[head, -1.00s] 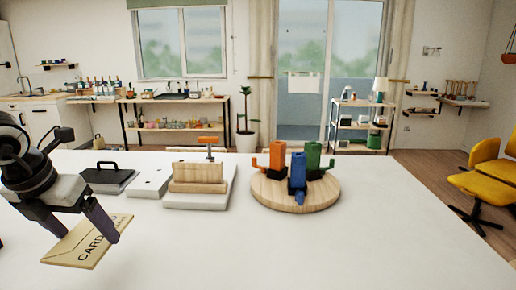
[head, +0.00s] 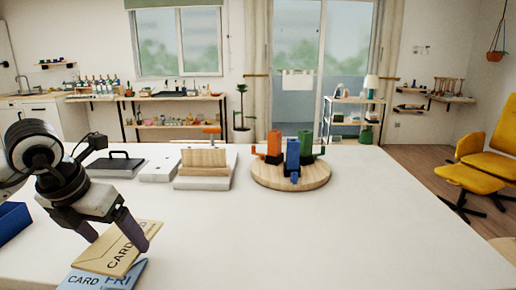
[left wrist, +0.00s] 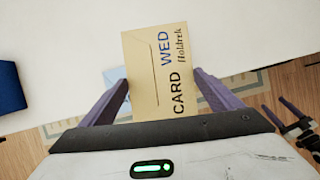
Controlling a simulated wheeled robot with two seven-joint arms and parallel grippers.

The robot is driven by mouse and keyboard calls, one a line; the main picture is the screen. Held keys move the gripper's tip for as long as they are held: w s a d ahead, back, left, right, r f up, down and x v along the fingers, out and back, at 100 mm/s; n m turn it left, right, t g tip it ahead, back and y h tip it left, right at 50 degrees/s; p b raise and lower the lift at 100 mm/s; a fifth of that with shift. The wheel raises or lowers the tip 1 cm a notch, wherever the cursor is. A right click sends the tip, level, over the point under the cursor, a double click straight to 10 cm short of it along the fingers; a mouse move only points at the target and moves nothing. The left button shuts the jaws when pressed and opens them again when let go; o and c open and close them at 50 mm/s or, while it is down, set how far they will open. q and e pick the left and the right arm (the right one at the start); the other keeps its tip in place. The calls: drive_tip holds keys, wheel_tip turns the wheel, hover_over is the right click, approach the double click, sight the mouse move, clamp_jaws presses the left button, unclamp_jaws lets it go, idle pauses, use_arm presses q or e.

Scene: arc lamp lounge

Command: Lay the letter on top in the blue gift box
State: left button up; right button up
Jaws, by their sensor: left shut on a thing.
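My left gripper (head: 115,236) is shut on a tan letter (head: 112,247) marked CARD, held above the table near its front left. In the left wrist view the tan letter (left wrist: 160,75) reads CARD WED and sits between the purple fingers. A light blue letter (head: 98,277) marked CARD FRI shows lower, partly hidden by the tan one. A blue box (head: 14,222) stands at the left edge, cut off by the frame; its blue wall also shows in the left wrist view (left wrist: 10,88). Its inside is not visible. Purple fingers at the right of the wrist view look like my right gripper (left wrist: 287,112).
A black-handled tray (head: 115,165), a pale block (head: 158,168), a wooden holder on a white base (head: 204,183) and a round wooden board (head: 291,174) with orange, blue and green holders stand toward the back. The table's middle and right are clear.

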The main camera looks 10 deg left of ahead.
use_arm(q)
drive_tip(key=d+m+h, duration=0.2)
drive_tip(key=d+m, duration=0.3)
drive_tip(key=d, duration=1.7)
drive_tip(key=s+d+f+m+g+h, duration=0.25)
drive_tip(key=s+f+m+g, duration=0.4)
drive_tip(key=m, duration=1.05)
drive_tip(key=s+a+f+m+g+y, duration=0.1)
drive_tip(key=s+a+m+y, duration=0.1)
drive_tip(key=a+m, duration=0.3)
drive_tip(key=s+a+f+m+g+y, duration=0.1)
drive_tip(key=s+a+f+m+y, duration=0.1)
drive_tip(key=a+m, duration=0.3)
drive_tip(key=s+m, duration=0.1)
drive_tip(key=m, duration=0.2)
drive_tip(key=shift+s+a+f+m+g, duration=0.15)
drive_tip(key=shift+a+f+m+g, duration=0.15)
drive_tip(key=shift+m+g, duration=0.1)
drive_tip(key=shift+r+y, duration=0.15)
drive_tip(key=shift+y, duration=0.1)
